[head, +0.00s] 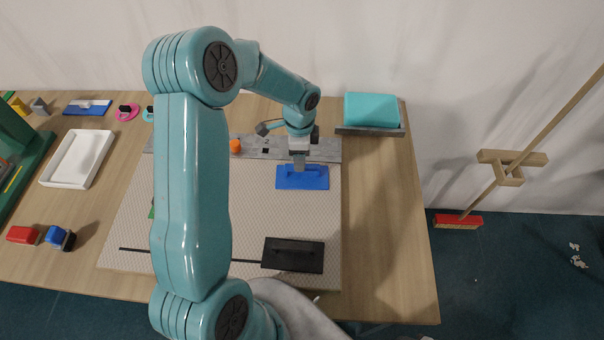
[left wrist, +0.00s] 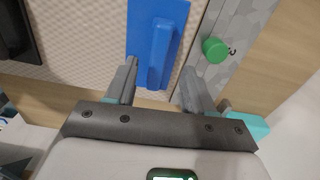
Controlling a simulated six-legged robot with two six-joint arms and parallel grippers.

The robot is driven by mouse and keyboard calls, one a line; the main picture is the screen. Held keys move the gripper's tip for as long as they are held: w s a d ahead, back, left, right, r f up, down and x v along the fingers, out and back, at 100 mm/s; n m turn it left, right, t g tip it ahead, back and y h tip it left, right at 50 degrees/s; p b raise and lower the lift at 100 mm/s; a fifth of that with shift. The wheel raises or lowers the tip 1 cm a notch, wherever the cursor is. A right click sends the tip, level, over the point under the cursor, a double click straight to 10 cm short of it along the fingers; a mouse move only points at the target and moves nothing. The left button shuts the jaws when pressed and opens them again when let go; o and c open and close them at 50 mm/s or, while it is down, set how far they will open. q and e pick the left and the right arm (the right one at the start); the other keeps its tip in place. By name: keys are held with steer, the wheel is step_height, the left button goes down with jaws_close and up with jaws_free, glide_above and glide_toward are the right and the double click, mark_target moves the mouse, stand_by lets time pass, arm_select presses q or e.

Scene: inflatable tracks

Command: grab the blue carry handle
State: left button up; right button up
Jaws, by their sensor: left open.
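The blue carry handle is a flat blue plate (head: 316,183) with a raised blue bar along its middle. It lies on the pale textured mat, close to the grey strip, in the head view. In the left wrist view the raised bar (left wrist: 160,52) runs lengthwise, and its near end shows between my fingers. My left gripper (head: 299,168) is over the plate and hides part of it. In the left wrist view my left gripper (left wrist: 160,70) is open, one finger on each side of the bar, with nothing held. I cannot tell how high the fingertips are above the plate. My right gripper is not in view.
A black plate (head: 293,255) lies on the mat nearer me. A teal block (head: 371,109) stands at the back right. An orange knob (head: 236,146) is on the grey strip, and a green knob (left wrist: 215,49) is beside the handle. A white tray (head: 77,158) is at left.

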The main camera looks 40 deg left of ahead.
mark_target(302, 173)
arm_select(q)
steer(key=f, duration=0.1)
steer(key=f+b, duration=0.2)
steer(key=shift+d+f, duration=0.15)
steer(key=shift+d, duration=0.15)
steer(key=shift+a+f, duration=0.15)
steer(key=shift+f, duration=0.05)
steer(key=shift+a, duration=0.15)
steer(key=shift+d+r, duration=0.15)
steer(key=shift+d, duration=0.1)
steer(key=shift+a+f, duration=0.2)
steer(key=shift+f, duration=0.05)
steer(key=shift+d, duration=0.1)
steer(key=c, duration=0.5)
jaws_close()
